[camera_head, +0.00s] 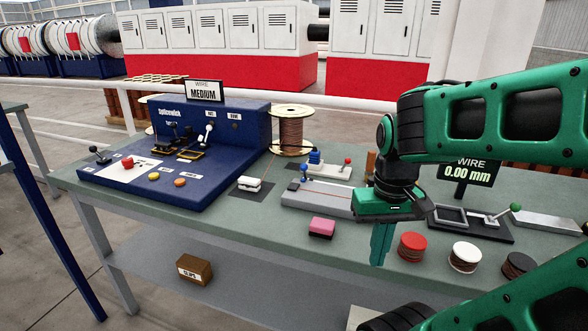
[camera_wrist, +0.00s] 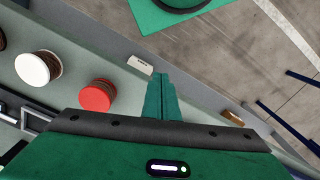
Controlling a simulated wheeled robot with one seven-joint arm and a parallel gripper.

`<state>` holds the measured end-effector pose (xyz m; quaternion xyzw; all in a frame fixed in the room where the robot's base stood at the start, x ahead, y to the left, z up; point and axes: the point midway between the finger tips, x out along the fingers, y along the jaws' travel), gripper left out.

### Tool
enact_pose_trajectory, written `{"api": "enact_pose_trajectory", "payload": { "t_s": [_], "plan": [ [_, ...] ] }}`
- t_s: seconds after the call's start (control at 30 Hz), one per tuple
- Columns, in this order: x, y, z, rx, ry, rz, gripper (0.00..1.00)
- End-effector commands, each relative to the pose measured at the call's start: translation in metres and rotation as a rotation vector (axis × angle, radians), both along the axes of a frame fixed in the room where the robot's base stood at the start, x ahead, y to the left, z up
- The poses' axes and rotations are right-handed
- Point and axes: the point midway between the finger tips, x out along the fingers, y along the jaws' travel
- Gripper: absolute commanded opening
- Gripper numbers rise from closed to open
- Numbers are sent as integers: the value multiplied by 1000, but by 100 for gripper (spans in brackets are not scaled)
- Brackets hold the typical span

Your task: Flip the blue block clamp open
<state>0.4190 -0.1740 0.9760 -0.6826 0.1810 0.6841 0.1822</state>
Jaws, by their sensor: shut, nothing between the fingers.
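The blue block (camera_head: 314,158) of a clamp sits on a white base plate (camera_head: 328,172) near the middle of the bench. A lever with a red knob (camera_head: 347,160) stands at the right end of that plate. I cannot tell for sure whether the clamp is open or shut. My gripper (camera_head: 381,252) points down at the front edge of the bench, to the right of the clamp and nearer to me, apart from it. Its green fingers are together and empty. In the wrist view the shut fingers (camera_wrist: 160,92) show over the bench edge, and the clamp is out of sight.
A blue console (camera_head: 190,150) stands at left, with a copper wire spool (camera_head: 291,135) behind. A grey block (camera_head: 318,197) and a pink block (camera_head: 321,227) lie left of my gripper. Red (camera_head: 412,246), white (camera_head: 464,256) and black spools stand right. A wire display (camera_head: 470,171) stands behind.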

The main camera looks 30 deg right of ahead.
Motion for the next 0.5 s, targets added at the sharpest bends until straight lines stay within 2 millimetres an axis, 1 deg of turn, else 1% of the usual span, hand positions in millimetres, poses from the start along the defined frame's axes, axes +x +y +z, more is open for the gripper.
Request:
{"api": "enact_pose_trajectory", "payload": {
  "t_s": [0.07,0.17,0.27,0.3,0.37,0.5],
  "plan": [
    [10,-6,4,-17,-3,73,0],
    [31,-14,12,-56,-5,245,0],
    [59,-21,22,-108,-2,474,0],
    [72,-23,26,-130,1,572,0],
    [90,-26,32,-163,11,720,0],
    [135,-28,46,-242,44,1063,0]
  ]
}}
